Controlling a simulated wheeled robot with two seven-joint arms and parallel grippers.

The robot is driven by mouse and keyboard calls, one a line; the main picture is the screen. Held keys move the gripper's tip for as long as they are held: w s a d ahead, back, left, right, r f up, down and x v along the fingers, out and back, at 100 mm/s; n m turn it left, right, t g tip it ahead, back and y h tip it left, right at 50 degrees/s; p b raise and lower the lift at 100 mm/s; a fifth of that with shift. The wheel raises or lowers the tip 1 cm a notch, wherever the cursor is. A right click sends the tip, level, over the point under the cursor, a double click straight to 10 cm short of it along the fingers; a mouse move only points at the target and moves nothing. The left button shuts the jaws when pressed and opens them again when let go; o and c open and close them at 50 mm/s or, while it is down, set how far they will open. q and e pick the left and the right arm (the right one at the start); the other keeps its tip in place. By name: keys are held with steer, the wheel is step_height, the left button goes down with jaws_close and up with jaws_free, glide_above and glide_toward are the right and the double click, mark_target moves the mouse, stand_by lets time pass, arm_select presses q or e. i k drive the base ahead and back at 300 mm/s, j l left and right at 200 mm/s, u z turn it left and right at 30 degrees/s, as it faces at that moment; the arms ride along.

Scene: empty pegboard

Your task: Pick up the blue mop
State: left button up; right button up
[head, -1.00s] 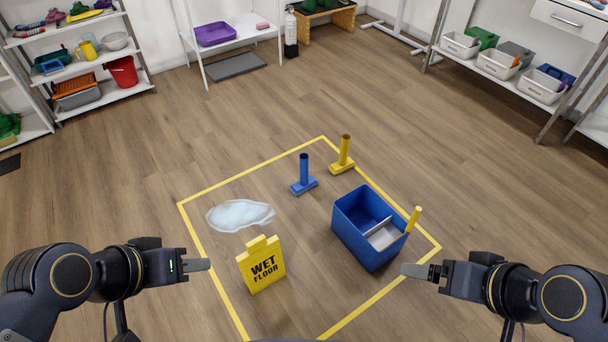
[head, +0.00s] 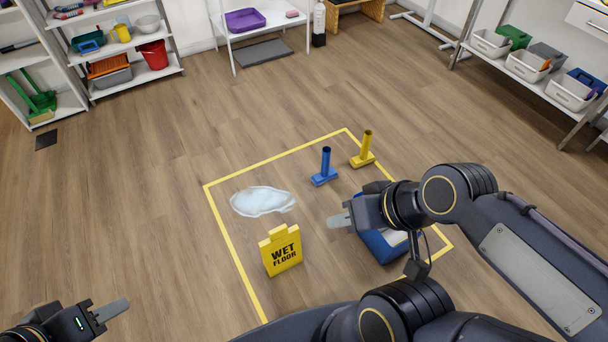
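The blue mop (head: 325,168) stands upright on the floor, with a flat blue base and a short round handle. It is inside the yellow taped square, near its far edge. My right gripper (head: 345,219) is in front of the mop and apart from it, above the floor near the blue bucket. Its fingertips look close together, but the gap between them cannot be made out. My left gripper (head: 112,311) is at the lower left, far from the mop. Its fingers are seen edge-on, so I cannot tell whether they are open.
A yellow mop (head: 363,150) stands right of the blue one. The blue bucket (head: 381,246) is partly hidden by my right arm. Shelves line the back. The floor behind the mops is clear.

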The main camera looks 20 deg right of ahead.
mark_target(327, 174)
steer(key=i+j+u, duration=0.1)
steer(key=j, duration=0.3)
steer(key=i+j+u, duration=0.1)
steer(key=i+j, duration=0.2)
steer(key=i+j+u, duration=0.1)
steer(key=j, duration=0.35)
steer(key=i+j+u, duration=0.1)
steer(key=i+j, duration=0.25)
steer(key=i+j+z, duration=0.2)
steer(key=i, duration=0.35)
steer(key=i+j+z, duration=0.2)
steer(key=i, duration=0.3)
steer(key=i+j+z, duration=0.2)
steer(key=i, duration=0.3)
steer(key=i+l+z, duration=0.15)
steer(key=z, duration=0.25)
steer(key=i+z, duration=0.65)
steer(key=z, duration=0.2)
steer(key=i+j+z, duration=0.1)
steer(key=i+z, duration=0.3)
steer(key=i+j+z, duration=0.15)
steer(key=z, duration=0.25)
steer(key=i+l+z, duration=0.15)
steer(key=z, duration=0.2)
steer(key=i+z, duration=0.7)
steer(key=i+l, duration=0.1)
steer(key=i, duration=0.15)
steer(key=i+l, duration=0.15)
steer(key=i, duration=0.15)
steer(key=z, duration=0.05)
